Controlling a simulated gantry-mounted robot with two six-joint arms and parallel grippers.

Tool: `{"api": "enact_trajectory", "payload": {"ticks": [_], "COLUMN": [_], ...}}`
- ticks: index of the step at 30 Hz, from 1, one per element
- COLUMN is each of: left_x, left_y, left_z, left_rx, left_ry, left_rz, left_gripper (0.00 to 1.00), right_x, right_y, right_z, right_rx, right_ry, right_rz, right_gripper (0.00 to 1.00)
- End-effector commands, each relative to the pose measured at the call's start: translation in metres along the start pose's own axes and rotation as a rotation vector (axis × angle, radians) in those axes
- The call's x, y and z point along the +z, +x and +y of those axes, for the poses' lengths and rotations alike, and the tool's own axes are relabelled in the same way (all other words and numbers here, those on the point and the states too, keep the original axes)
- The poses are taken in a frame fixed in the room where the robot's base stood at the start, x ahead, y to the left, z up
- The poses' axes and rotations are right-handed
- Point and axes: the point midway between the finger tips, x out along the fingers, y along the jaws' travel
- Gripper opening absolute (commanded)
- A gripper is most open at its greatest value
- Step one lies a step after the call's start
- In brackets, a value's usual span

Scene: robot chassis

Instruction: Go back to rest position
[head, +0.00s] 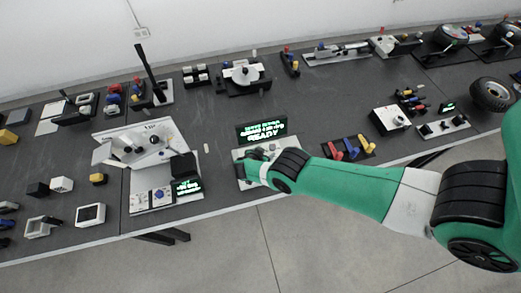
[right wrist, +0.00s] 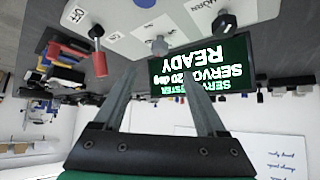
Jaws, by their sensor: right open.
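My right arm, green with a white band, comes in from the right in the head view. My right gripper (head: 250,168) is over a white control panel (head: 242,181) at the front edge of the table. In the right wrist view its two fingers (right wrist: 160,90) are spread apart with nothing between them. Beyond them, upside down, is a black display (right wrist: 205,68) with white text reading READY; it also stands behind the panel in the head view (head: 261,131). My left gripper is not in view.
The long dark table (head: 215,150) carries several devices. A white station with a small screen (head: 165,170) stands left of the gripper. A tray of red, blue and yellow parts (head: 348,148) lies close to my forearm. The floor in front (head: 230,245) is clear.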

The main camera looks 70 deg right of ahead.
Motion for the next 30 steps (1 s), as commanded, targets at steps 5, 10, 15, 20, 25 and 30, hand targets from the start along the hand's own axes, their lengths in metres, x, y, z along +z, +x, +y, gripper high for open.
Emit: {"api": "enact_trajectory", "payload": {"ticks": [5,10,15,20,25,30], "left_x": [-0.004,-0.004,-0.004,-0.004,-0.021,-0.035], "left_y": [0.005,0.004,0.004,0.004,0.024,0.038], "left_z": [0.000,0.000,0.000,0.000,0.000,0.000], "left_rx": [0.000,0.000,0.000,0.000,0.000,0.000], "left_ry": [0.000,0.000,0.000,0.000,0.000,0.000], "left_rz": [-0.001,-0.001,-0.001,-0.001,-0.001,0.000], "left_gripper": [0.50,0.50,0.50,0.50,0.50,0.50], "right_x": [-0.004,-0.003,-0.004,-0.004,-0.015,-0.054], "right_y": [-0.002,-0.002,-0.002,-0.002,-0.037,-0.107], "right_z": [0.004,0.004,0.004,0.003,-0.017,-0.112], "right_rx": [0.007,0.006,0.006,0.006,-0.045,-0.259], "right_ry": [0.006,0.006,0.006,0.006,-0.011,0.166], "right_rz": [0.000,0.000,0.000,0.000,0.004,-0.006], "right_gripper": [0.74,0.74,0.74,0.74,0.74,0.74]}}
